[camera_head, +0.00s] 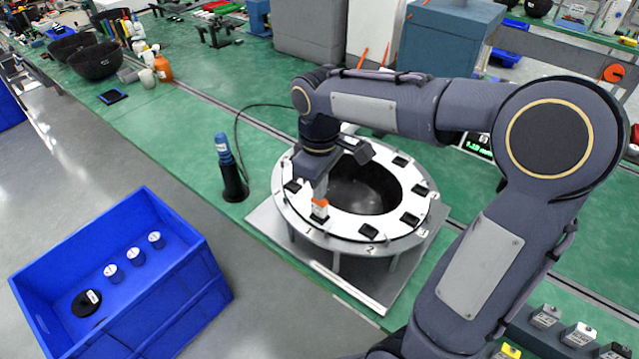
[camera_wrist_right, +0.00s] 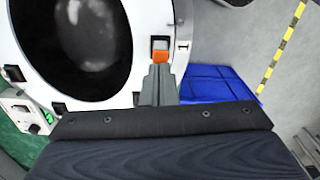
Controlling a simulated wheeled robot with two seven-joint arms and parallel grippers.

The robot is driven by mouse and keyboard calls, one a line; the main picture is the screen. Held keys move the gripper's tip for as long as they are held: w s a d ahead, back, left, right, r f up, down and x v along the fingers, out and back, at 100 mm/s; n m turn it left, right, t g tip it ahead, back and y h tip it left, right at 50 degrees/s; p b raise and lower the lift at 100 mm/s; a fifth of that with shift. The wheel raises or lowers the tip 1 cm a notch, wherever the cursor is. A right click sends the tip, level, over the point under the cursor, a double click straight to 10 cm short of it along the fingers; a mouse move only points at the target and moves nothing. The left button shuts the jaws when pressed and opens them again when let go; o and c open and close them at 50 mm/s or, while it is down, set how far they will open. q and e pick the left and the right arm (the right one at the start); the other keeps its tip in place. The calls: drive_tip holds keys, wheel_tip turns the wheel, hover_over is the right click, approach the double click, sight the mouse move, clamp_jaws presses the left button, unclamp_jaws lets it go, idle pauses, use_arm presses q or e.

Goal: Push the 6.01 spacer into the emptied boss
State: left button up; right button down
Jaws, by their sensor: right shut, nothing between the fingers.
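The round white ring fixture (camera_head: 284,207) carries several black pads around a dark central bowl and is marked with numbers such as 1 and 2. A small orange piece (camera_head: 320,204), probably the spacer, is at the ring's front-left, near the mark 1. It also shows in the wrist view (camera_wrist_right: 160,56), beside a pale square. No 6.01 label is readable. My right gripper (camera_head: 321,194) points down with shut fingers. Its fingertips (camera_wrist_right: 158,70) are right at the orange piece; I cannot tell if they touch it. The boss under it is hidden. My left gripper is not in view.
A blue bin (camera_head: 185,292) at lower left holds several grey cylinders and a black disc. A blue-handled tool (camera_head: 224,150) stands in a black holder left of the ring, with a cable. A small display (camera_head: 477,146) is behind my right arm. Several grey blocks (camera_head: 579,335) sit at lower right.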

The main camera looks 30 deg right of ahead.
drive_tip(key=shift+f+b, duration=0.3)
drive_tip(key=shift+f, duration=0.15)
idle(0.3)
wheel_tip(320, 180, up, 3)
drive_tip(key=p, duration=0.3)
drive_tip(key=shift+r, duration=0.5)
wheel_tip(320, 180, up, 7)
drive_tip(key=s+a+f+m+t+y, duration=0.2)
drive_tip(key=s+f+m, duration=0.2)
drive_tip(key=s, duration=0.4)
drive_tip(key=s+a+f+m+t+y, duration=0.1)
drive_tip(key=s+a+f+m+t, duration=0.1)
drive_tip(key=s, duration=0.7)
wheel_tip(320, 180, down, 3)
drive_tip(key=shift+r+m+t+y, duration=0.15)
drive_tip(key=shift+m+t+y, duration=0.25)
drive_tip(key=shift+m+t, duration=0.5)
